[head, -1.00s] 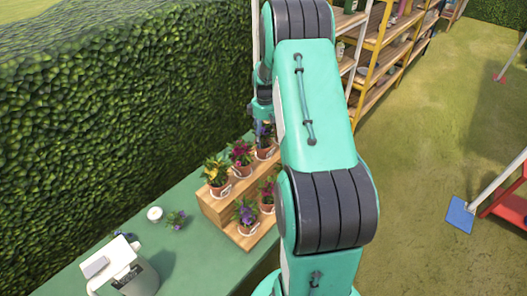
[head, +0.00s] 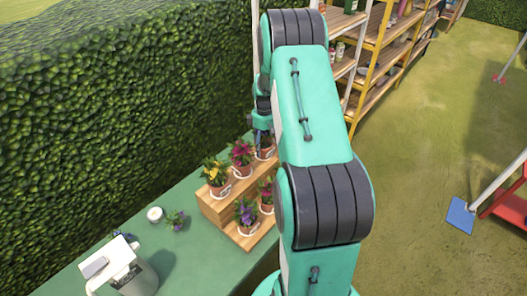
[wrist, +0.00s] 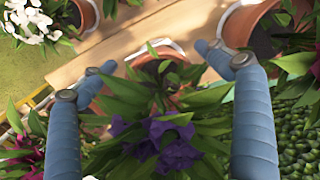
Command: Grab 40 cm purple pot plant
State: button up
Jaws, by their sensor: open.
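A purple-flowered plant (wrist: 172,140) in a terracotta pot (wrist: 158,66) stands between the fingers of my gripper (wrist: 153,58) in the wrist view. The gripper is open, with one blue finger on each side of the plant. Leaves hide part of the pot, and I cannot tell whether the fingers touch it. In the head view my gripper (head: 262,132) is over the far end of the wooden stand's upper step, mostly covering the plant there. Another purple plant (head: 245,211) sits on the lower step.
The wooden stand (head: 213,207) also holds a yellow-flowered plant (head: 216,172) and magenta ones, close beside my gripper. White flowers (wrist: 30,20) show in the wrist view. A watering can (head: 137,278) stands on the green table (head: 205,265). A hedge (head: 120,110) borders the left.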

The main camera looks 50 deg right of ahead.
dwell(0.3)
jog(key=c, duration=1.6)
jog(key=shift+c, duration=0.2)
jog(key=shift+r, duration=0.1)
jog(key=shift+r, duration=0.45)
notch_tip(320, 180, up, 3)
jog(key=shift+f, duration=0.15)
jog(key=s+a+r, duration=0.1)
jog(key=s+a, duration=0.9)
jog(key=s, duration=0.2)
jog(key=shift+a+r+p, duration=0.15)
jog(key=shift+a+p, duration=0.05)
jog(key=shift+p, duration=0.25)
jog(key=shift+s, duration=0.1)
